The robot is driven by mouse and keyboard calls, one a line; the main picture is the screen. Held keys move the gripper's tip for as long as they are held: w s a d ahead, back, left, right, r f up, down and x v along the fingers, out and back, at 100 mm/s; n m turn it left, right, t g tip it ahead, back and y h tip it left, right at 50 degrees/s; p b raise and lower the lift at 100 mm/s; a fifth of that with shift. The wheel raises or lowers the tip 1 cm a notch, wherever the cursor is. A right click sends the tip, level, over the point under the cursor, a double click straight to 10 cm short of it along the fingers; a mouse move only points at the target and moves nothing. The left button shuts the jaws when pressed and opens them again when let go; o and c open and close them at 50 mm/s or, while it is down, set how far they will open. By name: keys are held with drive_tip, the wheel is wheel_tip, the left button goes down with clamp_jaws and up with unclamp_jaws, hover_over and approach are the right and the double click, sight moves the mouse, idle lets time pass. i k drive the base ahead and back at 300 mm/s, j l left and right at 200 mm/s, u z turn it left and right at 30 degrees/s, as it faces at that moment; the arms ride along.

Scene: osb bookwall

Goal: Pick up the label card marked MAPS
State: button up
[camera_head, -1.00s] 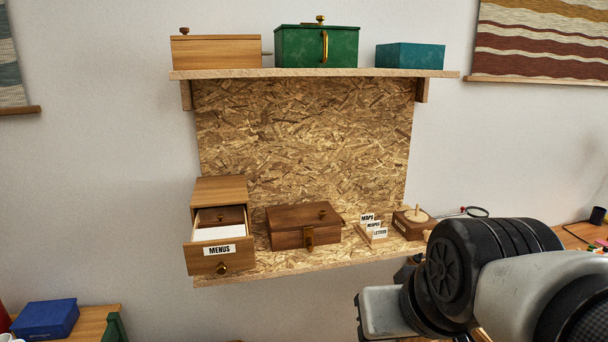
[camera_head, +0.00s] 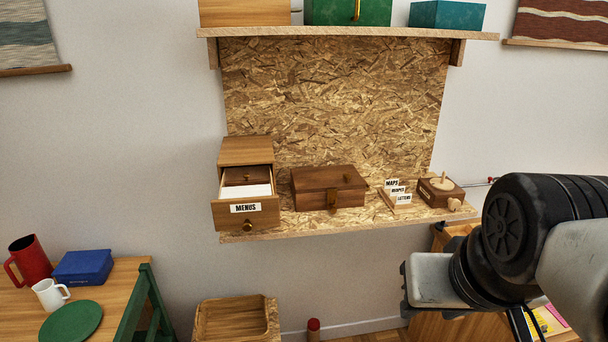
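The label card marked MAPS (camera_head: 391,183) stands upright at the back of a small wooden card holder (camera_head: 403,206) on the lower shelf. Two more white cards stand in front of it: one that seems to read RECIPES (camera_head: 397,190) and one marked LETTERS (camera_head: 404,198). The lower part of the MAPS card is hidden behind them. My arm fills the right side of the head view, to the right of and in front of the cards. My gripper's fingers are not visible, so nothing shows between them.
On the shelf, a drawer box (camera_head: 245,215) marked MENUS stands open at left, beside a brown wooden box (camera_head: 328,188). A small wooden box with a round top (camera_head: 441,192) is close right of the cards. The upper shelf (camera_head: 345,33) overhangs. A wooden tray (camera_head: 235,320) lies below.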

sight(389, 184)
drive_tip(key=i+l+u, duration=0.2)
drive_tip(key=i+l, duration=0.15)
drive_tip(key=i, duration=0.2)
drive_tip(key=i+l+u, duration=0.25)
drive_tip(key=i+l, duration=0.2)
drive_tip(key=i, duration=0.1)
